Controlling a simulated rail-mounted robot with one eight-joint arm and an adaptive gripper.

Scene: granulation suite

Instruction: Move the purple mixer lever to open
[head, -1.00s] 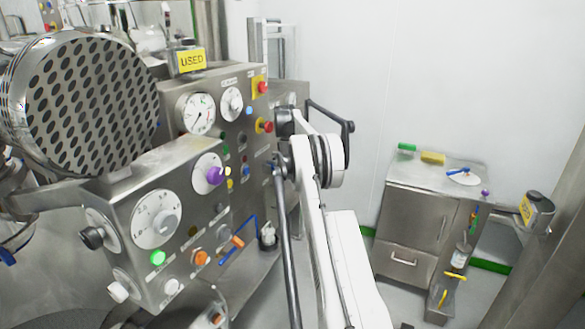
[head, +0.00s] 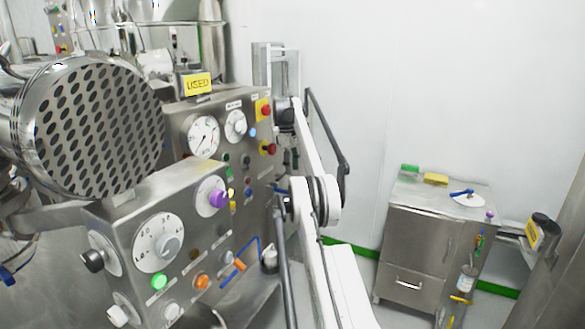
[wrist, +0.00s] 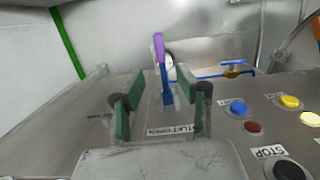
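The purple lever (wrist: 159,47) stands upright in the wrist view, with a purple upper part and a blue lower part. It rises from a grey metal panel, behind a white label (wrist: 168,130) whose text I cannot read surely. My gripper (wrist: 160,84) is open, its two green-padded fingers either side of the lever's line. The lever seems to stand between or just beyond the fingertips; no contact shows.
The wrist view shows a blue button (wrist: 238,108), yellow button (wrist: 290,101) and black stop button (wrist: 288,170) right of my gripper. In the head view, a control panel (head: 130,225) with dials and a purple knob (head: 218,198) stands left. A steel cabinet (head: 415,235) stands right.

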